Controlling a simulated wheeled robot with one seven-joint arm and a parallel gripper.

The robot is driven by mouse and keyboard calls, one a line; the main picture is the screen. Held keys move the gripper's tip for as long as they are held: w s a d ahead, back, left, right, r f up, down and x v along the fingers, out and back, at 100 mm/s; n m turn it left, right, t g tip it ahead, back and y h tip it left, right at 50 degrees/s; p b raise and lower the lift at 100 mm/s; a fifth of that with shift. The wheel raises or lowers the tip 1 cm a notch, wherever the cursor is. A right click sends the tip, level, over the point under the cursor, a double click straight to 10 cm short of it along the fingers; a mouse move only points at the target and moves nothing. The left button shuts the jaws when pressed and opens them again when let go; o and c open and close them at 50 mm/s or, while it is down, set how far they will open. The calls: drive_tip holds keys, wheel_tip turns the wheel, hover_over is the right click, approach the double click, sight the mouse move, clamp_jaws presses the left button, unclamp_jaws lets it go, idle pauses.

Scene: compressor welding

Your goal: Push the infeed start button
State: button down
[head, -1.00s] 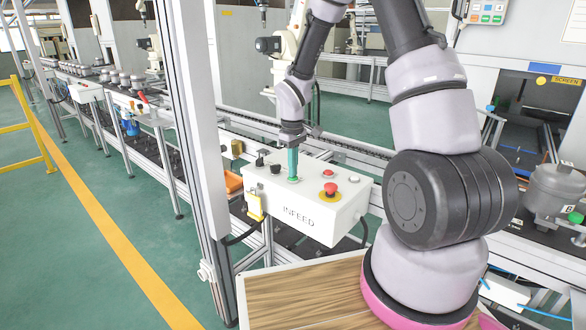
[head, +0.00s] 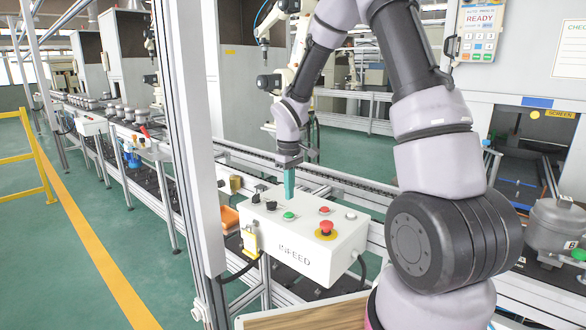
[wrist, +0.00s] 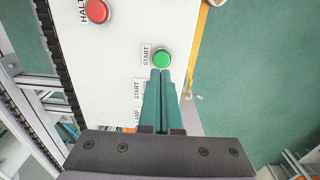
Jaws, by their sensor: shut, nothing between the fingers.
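The white INFEED control box (head: 312,257) stands beside the conveyor in the head view. In the head view the fingertips appear just above and behind the green button. In the wrist view the fingertips (wrist: 161,72) lie at the button's lower edge, and the button's top is uncovered. I see no clear contact.
A red mushroom button (head: 326,228) on a yellow base, a smaller red button (head: 324,209) and a white button (head: 350,215) share the box top. Dark knobs (head: 271,205) are at its left. A metal post (head: 190,150) stands left of the box.

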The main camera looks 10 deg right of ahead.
wheel_tip(320, 180, up, 8)
drive_tip(key=shift+r, duration=0.2)
drive_tip(key=shift+a, duration=0.1)
idle(0.5)
drive_tip(key=s+d+r+m+t, duration=0.1)
drive_tip(key=s+d+r+m, duration=0.1)
drive_tip(key=s+r+m, duration=0.3)
drive_tip(key=s+d+r+t, duration=0.2)
drive_tip(key=s+r, duration=0.2)
drive_tip(key=r, duration=0.4)
drive_tip(key=s+d+r+m+t+y, duration=0.1)
drive_tip(key=s+r+m+t, duration=0.1)
drive_tip(key=s, duration=0.5)
drive_tip(key=s+d+r+m+t+y, duration=0.1)
drive_tip(key=s+d+r+m+t, duration=0.1)
drive_tip(key=s+r+m, duration=0.2)
drive_tip(key=s, duration=0.3)
drive_tip(key=shift+r, duration=0.3)
